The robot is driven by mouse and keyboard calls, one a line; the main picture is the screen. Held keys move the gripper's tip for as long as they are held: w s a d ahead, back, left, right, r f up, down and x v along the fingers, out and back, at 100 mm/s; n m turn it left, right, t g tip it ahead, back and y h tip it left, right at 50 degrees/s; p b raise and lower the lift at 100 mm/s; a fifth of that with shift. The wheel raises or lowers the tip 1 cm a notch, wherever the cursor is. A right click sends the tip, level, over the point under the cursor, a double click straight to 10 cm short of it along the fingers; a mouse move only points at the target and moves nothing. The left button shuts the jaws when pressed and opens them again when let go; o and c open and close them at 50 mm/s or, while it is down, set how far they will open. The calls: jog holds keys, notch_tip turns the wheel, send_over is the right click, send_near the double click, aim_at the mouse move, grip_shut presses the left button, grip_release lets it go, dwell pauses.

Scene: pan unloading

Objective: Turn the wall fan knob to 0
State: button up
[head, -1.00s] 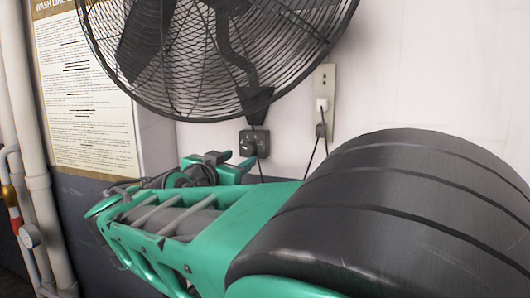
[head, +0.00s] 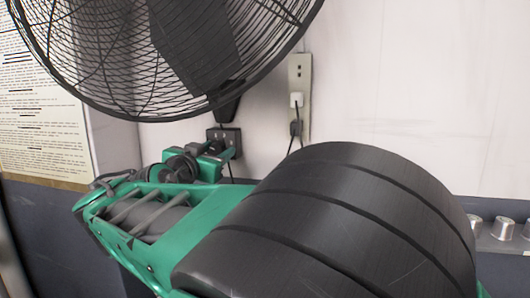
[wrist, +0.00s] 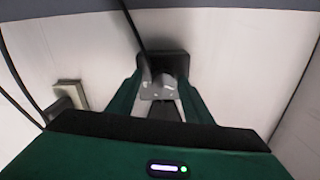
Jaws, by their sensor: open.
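The black wall fan (head: 165,50) hangs on the white wall at the upper left of the head view. Its dark control box (head: 226,136) sits on the wall just below the fan; it also shows as a black block in the wrist view (wrist: 168,62). My gripper (head: 222,153) is at the box, overlapping its lower part in the head view. In the wrist view my gripper (wrist: 161,84) is open, its green fingers apart on either side of a light grey piece (wrist: 155,91), probably the knob. The knob's setting cannot be read, and contact is unclear.
A wall socket plate (head: 299,75) with a white plug and hanging black cable is right of the box. A printed notice (head: 45,110) is at the left. Several metal knobs (head: 503,228) stand at the lower right. My large dark arm link hides much of the lower middle.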

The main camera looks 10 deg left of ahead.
jog(key=shift+a, duration=0.1)
jog(key=shift+s+a, duration=0.1)
jog(key=shift+a, duration=0.05)
jog(key=c, duration=1)
jog(key=shift+n, duration=1.1)
jog(key=shift+c, duration=0.3)
jog(key=o, duration=1.1)
jog(key=shift+c, duration=0.2)
jog(key=shift+s, duration=0.1)
